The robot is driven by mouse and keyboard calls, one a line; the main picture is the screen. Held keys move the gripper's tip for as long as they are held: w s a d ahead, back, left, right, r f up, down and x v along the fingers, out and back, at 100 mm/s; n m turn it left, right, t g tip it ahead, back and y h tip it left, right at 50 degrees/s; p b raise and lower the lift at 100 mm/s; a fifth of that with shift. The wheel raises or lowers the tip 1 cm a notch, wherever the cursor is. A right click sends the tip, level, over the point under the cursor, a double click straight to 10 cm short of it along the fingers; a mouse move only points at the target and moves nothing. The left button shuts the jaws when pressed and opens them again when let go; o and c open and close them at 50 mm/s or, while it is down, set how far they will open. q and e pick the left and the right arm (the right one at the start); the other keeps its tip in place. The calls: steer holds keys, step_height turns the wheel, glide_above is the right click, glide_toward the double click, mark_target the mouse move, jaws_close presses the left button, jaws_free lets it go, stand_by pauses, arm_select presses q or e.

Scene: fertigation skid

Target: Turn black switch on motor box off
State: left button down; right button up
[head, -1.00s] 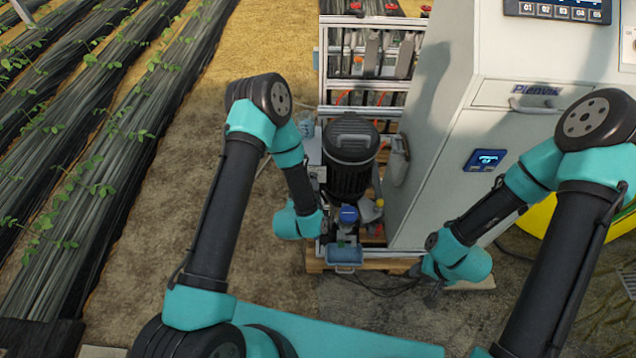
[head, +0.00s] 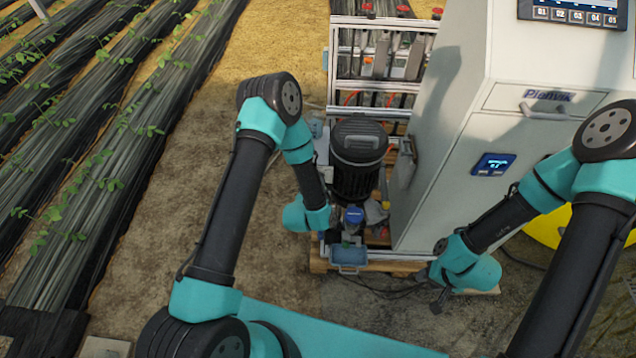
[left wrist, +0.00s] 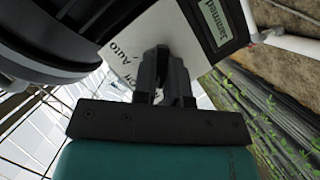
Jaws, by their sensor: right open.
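The motor box shows in the left wrist view as a white plate (left wrist: 125,45) with printed lettering, part of which reads "AUTO", and a dark label above right. My left gripper (left wrist: 160,60) points at this plate, its dark fingers close together over the middle. The black switch is not clear; the fingers cover that spot, so I cannot tell whether they touch or hold it. In the head view the dark motor (head: 358,165) stands beside my left wrist, which hides the left fingers. My right gripper (head: 440,298) is open and low, in front of the cabinet.
A tall white cabinet (head: 450,150) with a drawer handle and small display stands right of the motor. A blue pump part (head: 350,255) sits below the motor on a wooden pallet (head: 318,262). Metal racks stand behind. Bare soil lies to the left.

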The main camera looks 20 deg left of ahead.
arm_select(q)
steer(key=shift+w+m, duration=0.15)
steer(key=shift+m, duration=0.15)
steer(key=shift+w+d+r+m+g+y, duration=0.1)
steer(key=shift+m+g+y, duration=0.25)
steer(key=shift+m+y, duration=0.8)
steer(key=shift+d+m+g+y, duration=0.1)
steer(key=shift+m+g+y, duration=0.25)
steer(key=shift+m+y, duration=0.8)
steer(key=shift+m+h, duration=0.3)
steer(key=shift+m, duration=0.1)
steer(key=c, duration=1.2)
jaws_free()
steer(key=shift+o, duration=0.2)
steer(key=shift+a, duration=0.1)
